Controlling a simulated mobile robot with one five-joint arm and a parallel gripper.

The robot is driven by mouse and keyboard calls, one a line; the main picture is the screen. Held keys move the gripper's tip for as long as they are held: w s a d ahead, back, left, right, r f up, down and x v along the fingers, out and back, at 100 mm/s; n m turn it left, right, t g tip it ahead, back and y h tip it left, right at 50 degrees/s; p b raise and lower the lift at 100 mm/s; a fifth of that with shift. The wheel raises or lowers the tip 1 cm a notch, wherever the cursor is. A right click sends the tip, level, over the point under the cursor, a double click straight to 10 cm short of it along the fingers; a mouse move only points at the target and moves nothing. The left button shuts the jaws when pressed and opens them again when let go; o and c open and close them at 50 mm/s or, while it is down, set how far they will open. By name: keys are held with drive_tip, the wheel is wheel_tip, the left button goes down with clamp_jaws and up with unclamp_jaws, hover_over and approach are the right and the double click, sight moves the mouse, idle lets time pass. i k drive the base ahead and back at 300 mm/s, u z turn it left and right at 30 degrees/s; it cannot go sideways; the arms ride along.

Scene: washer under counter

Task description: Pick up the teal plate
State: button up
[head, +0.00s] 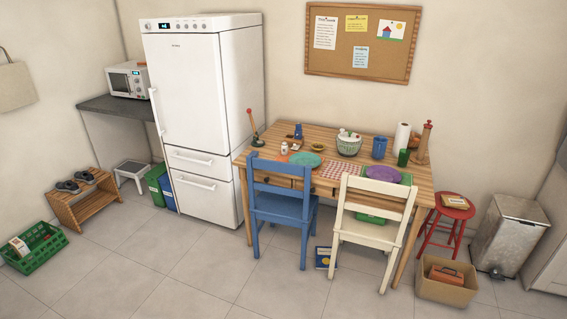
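The teal plate (306,159) lies flat on the wooden table (270,148), near its front edge on the left half. The top of the blue chair (281,190) stands just in front of it and may cover part of its near rim. A small dark bowl (318,147) is just behind the plate, and a red checked cloth (338,169) lies to its right. My gripper is not in view.
A cream chair (372,212) stands in front of a purple plate (381,174). A basket (348,145), blue cup (379,147) and paper roll (401,138) stand farther back. The white fridge (200,100) is left of the table. The foreground floor (190,280) is clear.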

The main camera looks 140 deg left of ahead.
sight(302, 158)
drive_tip(key=u, duration=4.3)
